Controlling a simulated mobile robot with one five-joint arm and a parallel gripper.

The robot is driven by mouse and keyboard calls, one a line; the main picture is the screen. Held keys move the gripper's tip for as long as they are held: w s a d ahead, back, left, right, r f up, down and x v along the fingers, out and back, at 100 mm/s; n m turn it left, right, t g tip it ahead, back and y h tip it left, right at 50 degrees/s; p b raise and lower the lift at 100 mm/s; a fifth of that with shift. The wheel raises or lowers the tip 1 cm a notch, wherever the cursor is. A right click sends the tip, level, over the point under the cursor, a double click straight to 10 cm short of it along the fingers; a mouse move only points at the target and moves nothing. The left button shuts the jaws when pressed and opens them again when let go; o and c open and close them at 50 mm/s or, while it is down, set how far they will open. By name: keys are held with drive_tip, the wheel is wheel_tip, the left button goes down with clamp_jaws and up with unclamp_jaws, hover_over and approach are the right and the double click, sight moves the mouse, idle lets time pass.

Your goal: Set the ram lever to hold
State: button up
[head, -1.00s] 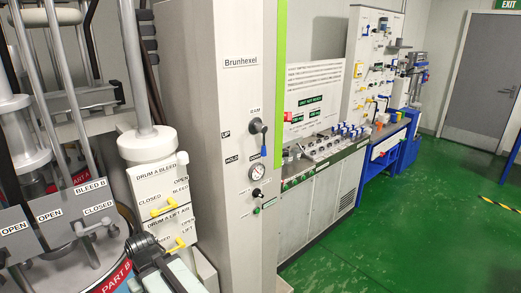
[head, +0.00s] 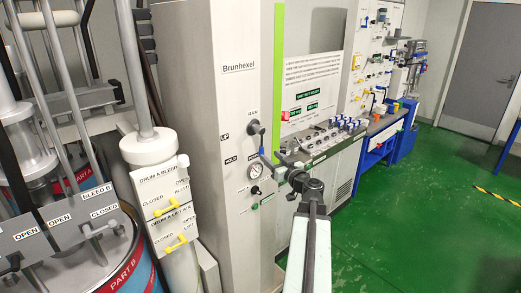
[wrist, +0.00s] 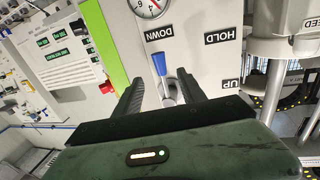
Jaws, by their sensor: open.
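The ram lever (head: 262,152) is on the pale Brunhexel column, a grey pivot with a blue handle that hangs down beside the DOWN label. In the wrist view, the ram lever (wrist: 160,66) points toward the DOWN label (wrist: 159,33), away from the HOLD label (wrist: 223,36) and the UP label (wrist: 231,84). My gripper (head: 277,162) is in front of the column at the lever. In the wrist view, my gripper (wrist: 161,83) is open, its dark fingers on either side of the lever. I cannot tell whether either finger touches it.
A round gauge (head: 256,171) sits just below the lever, with a black knob (head: 255,190) under it. Drum valves with yellow handles (head: 166,208) stand at left. A control console (head: 335,140) stands behind at right. The green floor (head: 430,210) at right is clear.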

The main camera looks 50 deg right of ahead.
sight(263, 151)
drive_tip(key=x, duration=0.8)
drive_tip(key=shift+a+f, duration=0.1)
drive_tip(key=shift+s, duration=0.1)
clamp_jaws()
drive_tip(key=shift+a, duration=0.1)
